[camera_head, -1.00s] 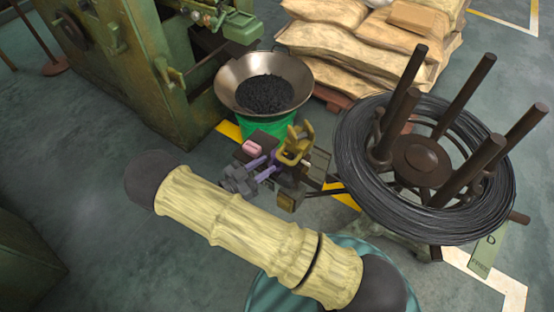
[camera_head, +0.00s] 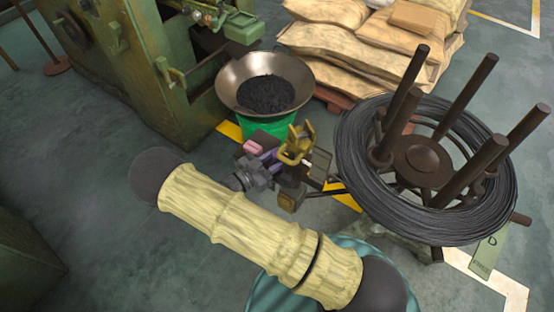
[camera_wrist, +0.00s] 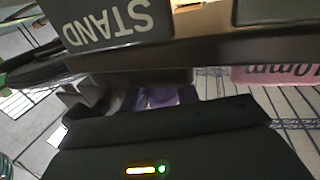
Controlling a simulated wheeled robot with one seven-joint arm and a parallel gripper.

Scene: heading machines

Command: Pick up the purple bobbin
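The purple bobbin (camera_head: 270,158) shows as a small purple patch among the fittings in front of the metal bowl. My gripper (camera_head: 262,168) is right at it and covers part of it. In the wrist view the purple bobbin (camera_wrist: 165,97) shows just beyond the dark gripper housing, under a dark bar. Its lower part is hidden by the housing. The fingertips are mostly hidden, so I cannot tell whether they touch it or are closed.
A dark block marked STAND (camera_wrist: 110,20) and a pink piece (camera_wrist: 275,73) lie close around my gripper. A brass-coloured fitting (camera_head: 297,146) stands just right of it. The metal bowl (camera_head: 232,88) is behind, the wire coil (camera_head: 355,180) on its posted stand right.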

